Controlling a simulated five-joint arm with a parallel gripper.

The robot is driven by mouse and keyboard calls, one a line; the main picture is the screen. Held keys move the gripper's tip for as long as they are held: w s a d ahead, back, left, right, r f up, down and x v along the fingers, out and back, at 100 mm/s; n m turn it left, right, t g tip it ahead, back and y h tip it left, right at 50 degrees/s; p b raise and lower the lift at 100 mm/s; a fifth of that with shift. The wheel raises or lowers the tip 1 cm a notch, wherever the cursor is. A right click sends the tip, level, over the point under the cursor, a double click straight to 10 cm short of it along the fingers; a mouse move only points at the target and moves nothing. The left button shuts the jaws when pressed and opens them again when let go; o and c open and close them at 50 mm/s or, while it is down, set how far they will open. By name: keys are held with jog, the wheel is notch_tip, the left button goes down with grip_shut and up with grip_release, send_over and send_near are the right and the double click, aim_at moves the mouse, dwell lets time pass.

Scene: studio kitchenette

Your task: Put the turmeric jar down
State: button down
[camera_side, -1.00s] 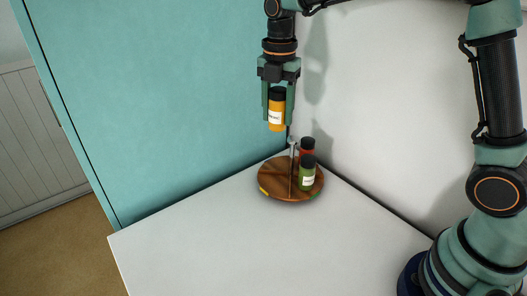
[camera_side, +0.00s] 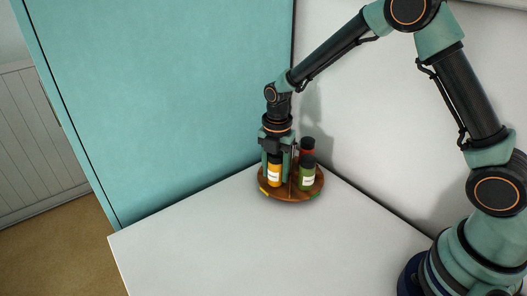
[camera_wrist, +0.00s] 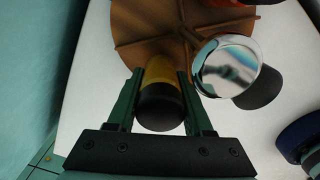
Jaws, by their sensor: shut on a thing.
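The turmeric jar (camera_side: 273,174) is yellow-orange with a white label and a dark lid. It is upright, at the left part of the round wooden turntable (camera_side: 291,199). It looks to be on or just above the wood; contact is hard to tell. My gripper (camera_side: 275,166) points down and is shut on the jar, fingers on both sides. In the wrist view the jar (camera_wrist: 160,75) sits between the green fingers, dark lid toward the camera, over the turntable (camera_wrist: 140,20), which has raised dividers. The jar's base is hidden there.
A green jar (camera_side: 307,177) and a red jar (camera_side: 306,152) with dark lids stand on the turntable's right side. Walls stand close behind. The white counter (camera_side: 230,245) in front is clear.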

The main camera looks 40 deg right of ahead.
jog(key=shift+f, duration=0.2)
jog(key=shift+f, duration=0.1)
jog(key=shift+c, duration=1.5)
grip_release()
